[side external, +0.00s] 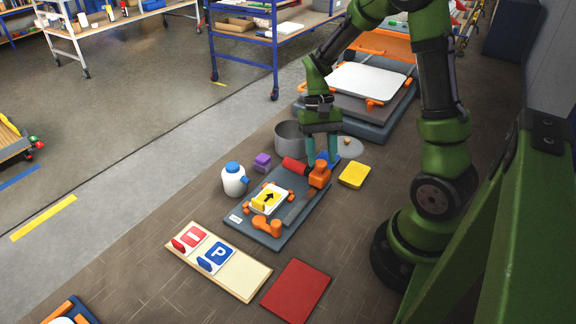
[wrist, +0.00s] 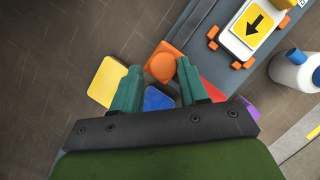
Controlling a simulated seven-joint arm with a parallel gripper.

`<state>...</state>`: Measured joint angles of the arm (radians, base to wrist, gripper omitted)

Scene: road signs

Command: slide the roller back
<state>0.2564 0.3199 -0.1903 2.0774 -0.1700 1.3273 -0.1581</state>
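On a grey board (side external: 240,222) lies a white block with orange wheels and a yellow arrow sign (side external: 268,198); it also shows in the wrist view (wrist: 245,25). At the board's far end are an orange post (side external: 320,178) and a red cylinder (side external: 294,163). Another orange piece (side external: 270,228) sits at the near end. I cannot tell for certain which part is the roller. My gripper (side external: 322,162) points down over the far end. Its teal fingers are apart, with the orange piece (wrist: 164,63) showing just beyond and between the tips in the wrist view.
A grey pot (side external: 288,137), purple block (side external: 262,161) and white bottle (side external: 233,181) stand left of the board. A yellow block (side external: 354,175) lies right of my gripper and a blue piece (wrist: 158,99) close beneath it. A sign tray (side external: 244,283) and red plate (side external: 297,291) lie nearer.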

